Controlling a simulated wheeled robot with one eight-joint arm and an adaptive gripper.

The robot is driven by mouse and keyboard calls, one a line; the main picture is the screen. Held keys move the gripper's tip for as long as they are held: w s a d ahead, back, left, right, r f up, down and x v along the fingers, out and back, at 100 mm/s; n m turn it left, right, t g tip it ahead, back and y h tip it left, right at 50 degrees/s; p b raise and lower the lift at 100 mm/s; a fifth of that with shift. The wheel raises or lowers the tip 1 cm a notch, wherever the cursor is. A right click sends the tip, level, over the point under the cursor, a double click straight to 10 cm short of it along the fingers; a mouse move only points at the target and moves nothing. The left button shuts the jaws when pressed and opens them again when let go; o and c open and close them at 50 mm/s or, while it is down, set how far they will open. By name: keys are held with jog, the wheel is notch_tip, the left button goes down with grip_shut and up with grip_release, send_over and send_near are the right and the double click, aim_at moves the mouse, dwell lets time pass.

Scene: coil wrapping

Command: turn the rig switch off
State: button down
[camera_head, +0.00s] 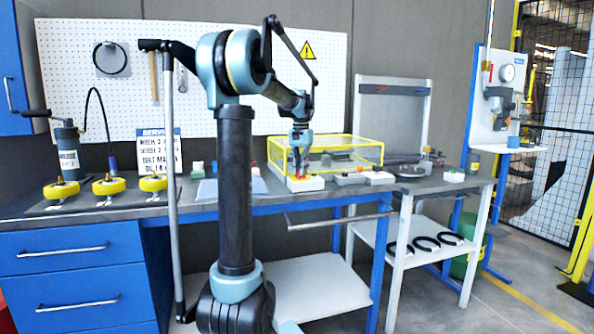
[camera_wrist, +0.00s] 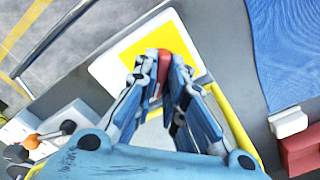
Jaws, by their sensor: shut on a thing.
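The rig switch is a white box (camera_head: 305,184) at the bench's front edge, below my gripper (camera_head: 298,172). In the wrist view the white box (camera_wrist: 105,72) has a yellow top plate (camera_wrist: 148,38) with a red switch handle (camera_wrist: 165,60) standing on it. My gripper (camera_wrist: 165,72) points down at the plate, with its blue-grey fingers on either side of the red handle and shut on it. The fingers hide part of the handle, so its exact on or off position cannot be told.
A clear guard with a yellow frame (camera_head: 345,138) stands behind the switch. An orange knob (camera_wrist: 31,141) is at the lower left in the wrist view. A blue mat (camera_wrist: 300,45), a white block (camera_wrist: 288,122) and a red block (camera_wrist: 301,154) lie to the right.

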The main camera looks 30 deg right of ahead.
jog(key=n, duration=0.4)
jog(key=shift+w+a+n, duration=0.1)
jog(key=shift+w+n, duration=0.15)
jog(key=shift+n, duration=0.05)
jog(key=n, duration=0.4)
jog(key=shift+s+n, duration=0.1)
jog(key=shift+n, duration=0.3)
jog(key=shift+f, duration=0.1)
jog(key=c, duration=1.7)
grip_release()
jog(key=shift+o, duration=0.2)
